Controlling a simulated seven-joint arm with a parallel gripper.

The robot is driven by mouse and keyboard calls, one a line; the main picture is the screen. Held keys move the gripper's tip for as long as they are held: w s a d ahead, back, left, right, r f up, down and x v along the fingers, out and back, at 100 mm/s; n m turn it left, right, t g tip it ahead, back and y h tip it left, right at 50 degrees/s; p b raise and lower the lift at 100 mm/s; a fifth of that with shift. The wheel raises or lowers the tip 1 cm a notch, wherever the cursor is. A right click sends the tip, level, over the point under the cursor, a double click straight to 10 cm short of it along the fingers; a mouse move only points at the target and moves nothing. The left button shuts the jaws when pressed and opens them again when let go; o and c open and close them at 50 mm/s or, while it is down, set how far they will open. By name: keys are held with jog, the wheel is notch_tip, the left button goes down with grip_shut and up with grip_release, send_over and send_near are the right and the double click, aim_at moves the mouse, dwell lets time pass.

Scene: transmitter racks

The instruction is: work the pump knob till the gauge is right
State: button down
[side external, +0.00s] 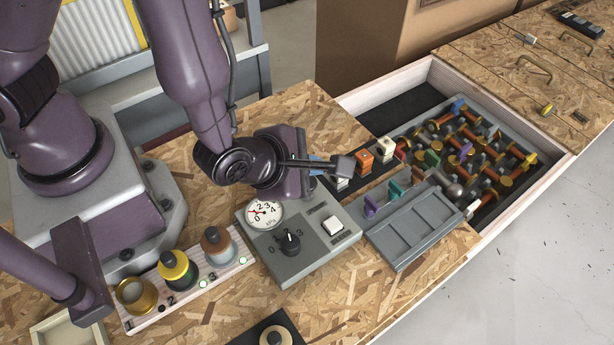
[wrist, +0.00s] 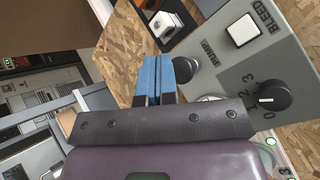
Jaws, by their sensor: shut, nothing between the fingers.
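The grey control box (side external: 300,262) stands on the chipboard bench. Its round white gauge (side external: 265,213) has a red needle pointing left, near the low numbers; the exact reading is too small to tell. In the wrist view a round grey knob (wrist: 186,68) sits beside a printed label that seems to read pump. My gripper (wrist: 152,76) is shut and empty, its blue fingertips just left of that knob; contact cannot be told. In the side view my gripper (side external: 316,166) is over the box's far edge and hides the grey knob. Only the gauge's rim shows in the wrist view.
The box also carries a black numbered dial (side external: 289,243) and a white bleed button (side external: 333,225). Coloured switch blocks (side external: 364,158) and a grey tray (side external: 415,230) lie right. A drawer of parts is behind.

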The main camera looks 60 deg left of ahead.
dwell(0.7)
jog(key=shift+f, duration=0.45)
jog(key=shift+f, duration=1)
dwell(0.8)
jog(key=shift+r, duration=1.4)
jog(key=shift+r, duration=2.55)
